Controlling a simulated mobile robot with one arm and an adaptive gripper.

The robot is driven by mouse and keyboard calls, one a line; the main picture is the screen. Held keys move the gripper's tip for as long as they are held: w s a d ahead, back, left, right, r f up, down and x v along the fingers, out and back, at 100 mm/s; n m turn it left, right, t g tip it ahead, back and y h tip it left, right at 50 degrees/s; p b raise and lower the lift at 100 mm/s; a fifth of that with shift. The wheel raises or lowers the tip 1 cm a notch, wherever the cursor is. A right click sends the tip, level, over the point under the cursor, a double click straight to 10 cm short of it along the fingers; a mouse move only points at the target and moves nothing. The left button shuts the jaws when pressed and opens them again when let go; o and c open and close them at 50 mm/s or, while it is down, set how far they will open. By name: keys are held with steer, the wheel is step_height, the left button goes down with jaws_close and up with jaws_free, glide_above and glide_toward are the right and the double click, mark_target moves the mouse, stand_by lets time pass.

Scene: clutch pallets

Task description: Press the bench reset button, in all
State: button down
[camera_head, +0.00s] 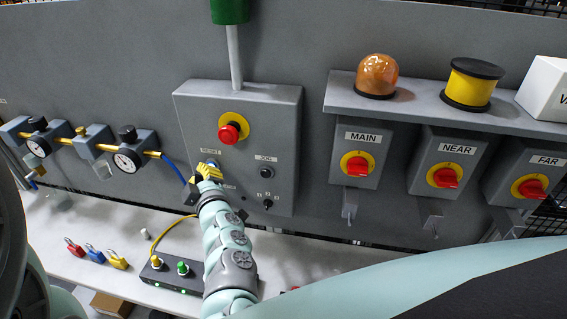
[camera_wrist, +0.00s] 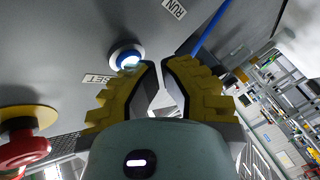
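The reset button, blue with a bright pale rim, shows in the wrist view (camera_wrist: 126,57) beside a label reading "SET", its start hidden by a finger. In the head view the button (camera_head: 212,162) is mostly hidden behind my gripper, below a "RESET" label. It sits on the grey control box (camera_head: 275,118). My gripper (camera_head: 207,168) has yellow fingers and is in front of the box's lower left. In the wrist view my gripper (camera_wrist: 159,65) has its tips almost together, with nothing between them. The button is just left of the tips; contact cannot be told.
A red emergency stop (camera_head: 229,132) on a yellow disc sits above the button. A key switch (camera_head: 267,203) is lower right. Gauges (camera_head: 128,157) with a blue hose are left. A small box with knobs (camera_head: 172,273) and padlocks (camera_head: 95,253) lie on the bench below.

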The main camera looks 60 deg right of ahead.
steer(key=shift+d, duration=0.15)
stand_by(0.5)
steer(key=shift+s+a, duration=0.35)
steer(key=shift+a, duration=0.4)
steer(key=shift+a, duration=0.1)
steer(key=a, duration=0.1)
steer(key=s+a, duration=0.1)
steer(key=a, duration=0.1)
steer(key=s+a+b, duration=0.1)
steer(key=shift+a, duration=0.2)
steer(key=shift+w, duration=0.1)
stand_by(0.6)
